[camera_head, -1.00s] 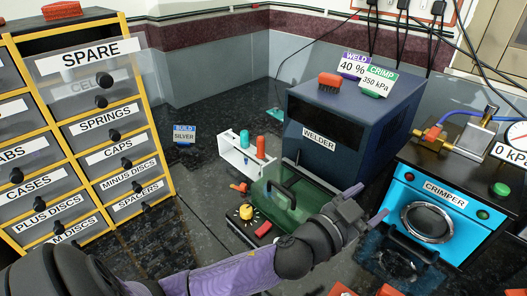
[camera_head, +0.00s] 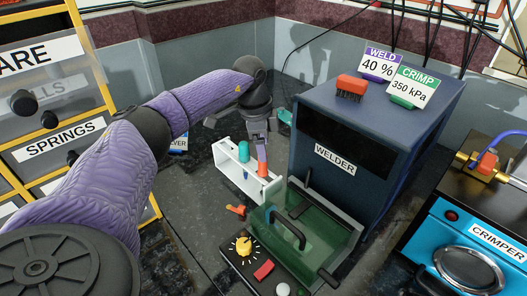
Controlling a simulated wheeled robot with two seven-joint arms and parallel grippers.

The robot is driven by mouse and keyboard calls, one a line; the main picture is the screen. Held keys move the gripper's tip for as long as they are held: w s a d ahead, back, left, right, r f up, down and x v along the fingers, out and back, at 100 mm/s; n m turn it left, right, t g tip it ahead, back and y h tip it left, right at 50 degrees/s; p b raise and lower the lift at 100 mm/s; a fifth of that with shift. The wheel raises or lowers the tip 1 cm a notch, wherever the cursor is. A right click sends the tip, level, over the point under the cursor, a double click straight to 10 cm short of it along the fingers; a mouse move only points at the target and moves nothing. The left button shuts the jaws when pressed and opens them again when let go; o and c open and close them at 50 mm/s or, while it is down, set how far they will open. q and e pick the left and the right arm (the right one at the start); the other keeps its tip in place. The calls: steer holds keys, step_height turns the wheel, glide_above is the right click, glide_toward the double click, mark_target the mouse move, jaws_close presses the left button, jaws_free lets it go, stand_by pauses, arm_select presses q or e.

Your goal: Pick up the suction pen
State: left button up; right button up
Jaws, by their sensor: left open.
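A white rack (camera_head: 236,171) stands on the dark bench and holds two upright pen-like tools. My left gripper (camera_head: 260,142) points down just above the orange-topped tool, at the rack's right end. Its jaws are open, and the fingers partly hide the tool's upper end. I cannot tell whether they touch it. My right gripper is out of view.
The blue welder (camera_head: 345,150) stands close on the right of the rack. Labelled drawers (camera_head: 60,145) are at left, the crimper (camera_head: 480,240) at right. A small orange piece (camera_head: 236,210) lies before the rack.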

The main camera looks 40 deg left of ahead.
arm_select(q)
step_height(320, 180, down, 5)
steer(key=shift+d+b, duration=0.15)
steer(key=shift+b, duration=0.8)
steer(key=shift+r, duration=0.1)
steer(key=shift+c, duration=0.9)
jaws_close()
steer(key=shift+r, duration=0.3)
step_height(320, 180, up, 9)
steer(key=p, duration=0.4)
steer(key=shift+r, duration=0.25)
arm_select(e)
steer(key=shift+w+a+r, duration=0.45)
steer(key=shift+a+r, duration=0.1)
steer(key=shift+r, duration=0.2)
